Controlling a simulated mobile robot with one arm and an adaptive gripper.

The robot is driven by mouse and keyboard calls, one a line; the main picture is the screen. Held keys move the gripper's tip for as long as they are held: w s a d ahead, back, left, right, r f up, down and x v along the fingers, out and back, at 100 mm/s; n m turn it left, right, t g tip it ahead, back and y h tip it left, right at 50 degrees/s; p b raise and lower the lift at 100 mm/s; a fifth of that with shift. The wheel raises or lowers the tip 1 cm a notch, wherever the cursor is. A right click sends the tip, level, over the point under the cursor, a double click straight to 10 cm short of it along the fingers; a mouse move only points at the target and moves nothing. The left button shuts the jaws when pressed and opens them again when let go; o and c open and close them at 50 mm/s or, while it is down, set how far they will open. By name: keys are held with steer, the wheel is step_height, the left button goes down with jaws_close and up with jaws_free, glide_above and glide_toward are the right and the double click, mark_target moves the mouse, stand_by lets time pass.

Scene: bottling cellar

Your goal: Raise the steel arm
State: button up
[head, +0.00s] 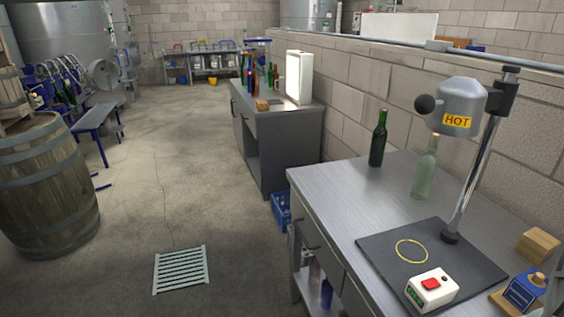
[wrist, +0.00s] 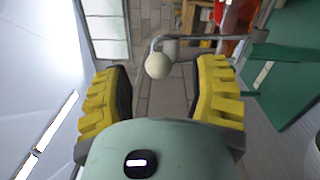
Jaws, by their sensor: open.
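A bent steel arm (wrist: 192,38) with a cream ball knob (wrist: 158,66) at its end shows in the wrist view. It runs from the knob to the right, towards a green machine (wrist: 280,75). My gripper (wrist: 164,68) is open, its two yellow ribbed fingers spread left and right. The knob appears between the fingertips, with clear gaps on both sides. I cannot tell how far beyond the fingertips it is. The head view shows neither my gripper nor this arm.
In the wrist view, a red object (wrist: 236,16) is beside the arm at the top. In the head view, a steel bench (head: 330,190) carries two bottles and a capsule heater (head: 458,105) marked HOT. A barrel (head: 45,190) stands left. The middle floor is mostly clear.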

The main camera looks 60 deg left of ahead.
steer(key=v, duration=0.9)
steer(key=shift+a, duration=0.25)
steer(key=shift+w, duration=0.15)
